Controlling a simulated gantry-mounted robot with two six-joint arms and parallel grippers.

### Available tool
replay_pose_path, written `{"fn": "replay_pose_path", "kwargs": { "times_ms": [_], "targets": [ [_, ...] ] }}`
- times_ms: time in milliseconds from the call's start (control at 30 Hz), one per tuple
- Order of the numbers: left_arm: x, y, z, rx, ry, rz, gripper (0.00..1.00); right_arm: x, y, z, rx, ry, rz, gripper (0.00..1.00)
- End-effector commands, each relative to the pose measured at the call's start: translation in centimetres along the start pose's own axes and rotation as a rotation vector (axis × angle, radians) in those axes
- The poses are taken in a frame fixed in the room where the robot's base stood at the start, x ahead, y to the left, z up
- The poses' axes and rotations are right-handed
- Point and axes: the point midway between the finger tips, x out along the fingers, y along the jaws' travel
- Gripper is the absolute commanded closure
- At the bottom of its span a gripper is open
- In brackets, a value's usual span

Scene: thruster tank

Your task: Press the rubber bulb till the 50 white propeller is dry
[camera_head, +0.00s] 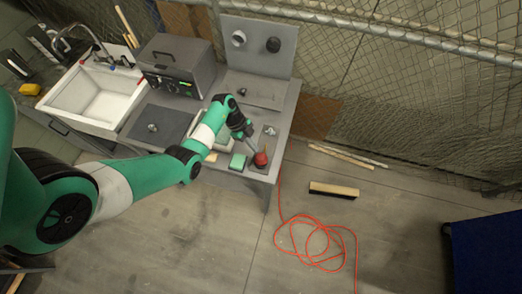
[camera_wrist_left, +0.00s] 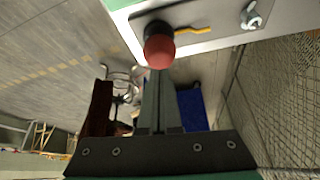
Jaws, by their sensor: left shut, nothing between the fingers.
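The red rubber bulb (camera_head: 261,159) with a dark neck sits at the front right corner of the grey bench. In the left wrist view the bulb (camera_wrist_left: 160,51) is right at the tips of my fingers. My left gripper (camera_head: 255,149) is shut with nothing between its fingers and points down at the bulb; it seems to touch it, but contact is not certain. A pale propeller (camera_head: 269,130) lies behind the bulb; it also shows in the left wrist view (camera_wrist_left: 252,17). I cannot read any number on it or tell whether it is wet. My right gripper is out of view.
A grey control box (camera_head: 178,65), a white sink (camera_head: 97,96) and a dark mat (camera_head: 160,123) with a small metal part are farther left. An orange cable (camera_head: 315,240) lies on the floor.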

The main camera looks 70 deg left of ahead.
Motion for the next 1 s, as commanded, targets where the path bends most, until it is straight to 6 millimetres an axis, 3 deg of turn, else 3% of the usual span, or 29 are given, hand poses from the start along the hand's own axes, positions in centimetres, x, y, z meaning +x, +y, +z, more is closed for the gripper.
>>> {"fn": "replay_pose_path", "kwargs": {
  "times_ms": [33, 200, 667, 900, 1000],
  "targets": [
    [1.5, 0.0, 0.3, 0.001, 0.0, 0.0, 1.0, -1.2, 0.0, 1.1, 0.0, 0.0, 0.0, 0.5],
    [3.0, 0.0, 0.2, 0.001, 0.0, -0.001, 1.0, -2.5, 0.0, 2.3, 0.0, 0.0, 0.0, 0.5],
    [3.3, 0.0, 0.0, -0.001, 0.0, 0.0, 1.0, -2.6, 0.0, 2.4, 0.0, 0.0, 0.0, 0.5],
    [5.3, 0.0, 1.0, -0.002, 0.0, 0.0, 1.0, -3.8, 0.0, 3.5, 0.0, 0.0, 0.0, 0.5],
    [5.0, 0.0, 0.9, -0.001, -0.001, -0.001, 1.0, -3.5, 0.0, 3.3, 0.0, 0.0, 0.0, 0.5]
  ]
}}
